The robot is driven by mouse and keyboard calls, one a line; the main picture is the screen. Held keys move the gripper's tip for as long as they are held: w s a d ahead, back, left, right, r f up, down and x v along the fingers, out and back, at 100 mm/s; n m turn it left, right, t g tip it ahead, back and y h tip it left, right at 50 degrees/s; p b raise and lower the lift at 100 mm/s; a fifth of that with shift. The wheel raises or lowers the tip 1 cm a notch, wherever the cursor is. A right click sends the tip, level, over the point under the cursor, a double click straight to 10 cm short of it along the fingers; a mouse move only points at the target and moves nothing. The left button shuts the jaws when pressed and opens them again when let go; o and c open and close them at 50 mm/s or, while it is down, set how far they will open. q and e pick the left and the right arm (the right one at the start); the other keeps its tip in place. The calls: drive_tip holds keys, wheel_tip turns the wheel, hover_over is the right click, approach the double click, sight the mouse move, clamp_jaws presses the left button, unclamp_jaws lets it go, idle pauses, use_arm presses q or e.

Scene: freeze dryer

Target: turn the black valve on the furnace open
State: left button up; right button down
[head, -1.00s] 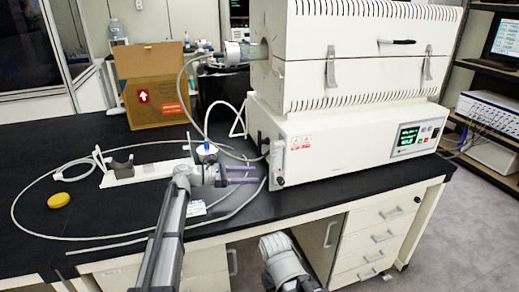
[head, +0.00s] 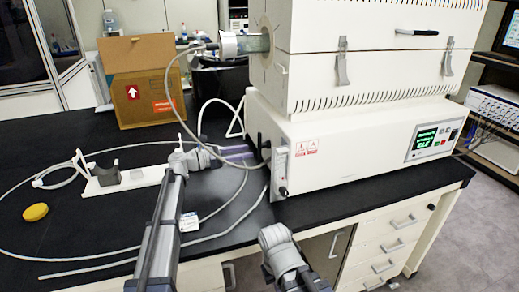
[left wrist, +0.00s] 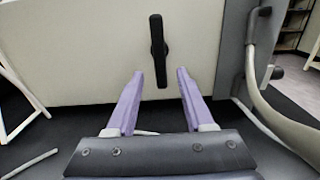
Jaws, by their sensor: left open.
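The black valve (left wrist: 159,50) is an upright bar handle on the pale side panel of the furnace (head: 345,150). In the left wrist view it stands ahead of and between my left gripper's purple fingertips (left wrist: 160,74), with the fingers apart and nothing between them. In the head view the left gripper (head: 250,151) points right at the furnace's lower left side, close to the valve (head: 262,142), which is partly hidden there. Whether a fingertip touches it cannot be told. My right gripper does not show; only a grey arm link appears at the bottom.
A hose (head: 180,100) loops near my left arm from the tube end down to the black bench (head: 110,230). A white stand (head: 125,180), a yellow disc (head: 35,212) and a cardboard box (head: 150,90) are on the left. A flowmeter (head: 280,170) is beside the valve.

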sight(258, 149)
use_arm(q)
drive_tip(key=shift+x, duration=3.15)
drive_tip(key=shift+c, duration=0.3)
clamp_jaws()
